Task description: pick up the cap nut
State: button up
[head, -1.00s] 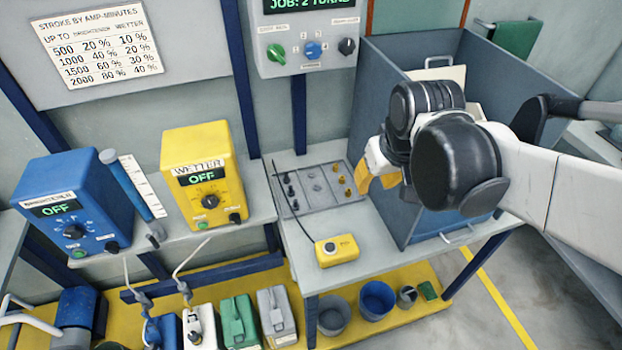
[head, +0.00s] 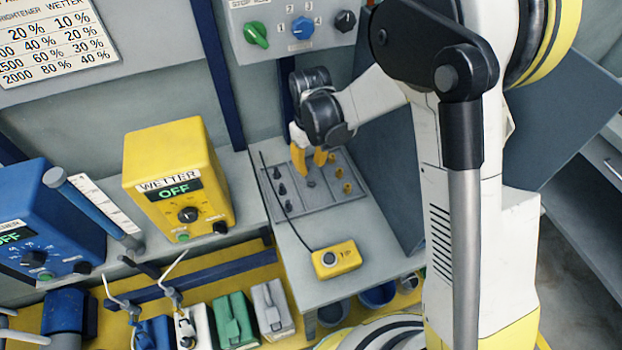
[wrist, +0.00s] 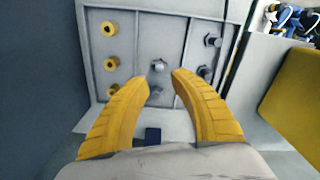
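A shallow grey parts tray (head: 325,207) on the bench holds small parts in columns: dark ones on one side, brass rings on the other, and silver-grey pieces in the middle. My gripper (head: 310,166) is above the tray's middle column, pointing down, its yellow fingers apart and empty. In the wrist view, my gripper (wrist: 161,80) frames a small grey piece (wrist: 157,90) between its tips. Another silver piece (wrist: 157,64) stands just beyond it. Either may be the cap nut; I cannot tell which. Contact with the tray is not clear.
Brass rings (wrist: 110,64) and dark bolts (wrist: 205,72) flank the middle column. A yellow button box (head: 337,259) with a cable stands in front of the tray. A yellow WETTER unit (head: 177,180) stands to the left. A blue-grey bin (head: 383,190) rises to the right.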

aim_at(312, 180)
jog(key=f+b, duration=0.1)
jog(key=f, duration=0.1)
jog(key=f+b, duration=0.1)
jog(key=f, duration=0.1)
jog(key=f+b, duration=0.1)
jog(key=f, duration=0.2)
jog(key=shift+s+d+f, duration=0.1)
jog(key=shift+s+d, duration=0.05)
jog(key=shift+d, duration=0.1)
grip_shut()
